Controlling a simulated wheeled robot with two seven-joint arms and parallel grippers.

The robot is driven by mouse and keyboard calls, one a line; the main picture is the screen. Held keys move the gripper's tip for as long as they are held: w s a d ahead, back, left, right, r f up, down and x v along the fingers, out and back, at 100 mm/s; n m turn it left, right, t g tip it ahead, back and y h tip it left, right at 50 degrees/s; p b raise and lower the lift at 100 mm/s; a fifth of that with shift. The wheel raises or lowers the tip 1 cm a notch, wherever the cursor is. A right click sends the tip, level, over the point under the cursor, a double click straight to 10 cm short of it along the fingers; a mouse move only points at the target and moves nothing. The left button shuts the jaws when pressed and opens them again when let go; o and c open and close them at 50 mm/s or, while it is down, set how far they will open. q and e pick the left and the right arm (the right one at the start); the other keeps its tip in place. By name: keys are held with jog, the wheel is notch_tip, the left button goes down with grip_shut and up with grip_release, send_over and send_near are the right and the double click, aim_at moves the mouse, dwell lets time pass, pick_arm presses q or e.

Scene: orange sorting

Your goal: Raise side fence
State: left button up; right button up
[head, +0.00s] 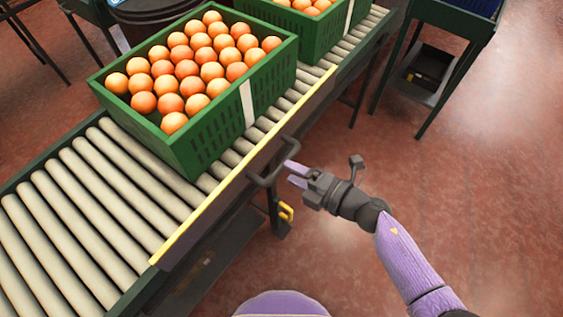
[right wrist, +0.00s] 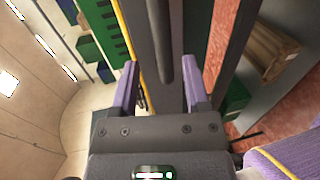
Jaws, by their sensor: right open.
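The side fence (head: 237,173) is a dark panel with a yellow top edge along the near side of the roller conveyor. A dark bar handle (head: 272,174) sticks out from its outer face. My right gripper (head: 292,173) is open just to the right of the handle, its purple fingers pointing at it. In the right wrist view the dark handle bar (right wrist: 160,40) runs upright between the open fingers (right wrist: 160,72), toward their tips. I cannot tell whether they touch it. My left gripper is not in view.
A green crate of oranges (head: 245,110) stands on the rollers (head: 105,185) behind the fence; a second crate (head: 322,35) is farther back. A yellow latch-like part (head: 286,212) sits below the handle. A dark-green stand (head: 450,20) is at upper right. The red floor at right is clear.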

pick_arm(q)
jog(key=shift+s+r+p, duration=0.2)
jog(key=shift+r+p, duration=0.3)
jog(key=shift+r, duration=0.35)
pick_arm(e)
jog(key=v, duration=0.5)
jog(key=shift+s+d+r, duration=0.1)
jog(key=shift+s+d, duration=0.1)
jog(key=shift+d, duration=0.15)
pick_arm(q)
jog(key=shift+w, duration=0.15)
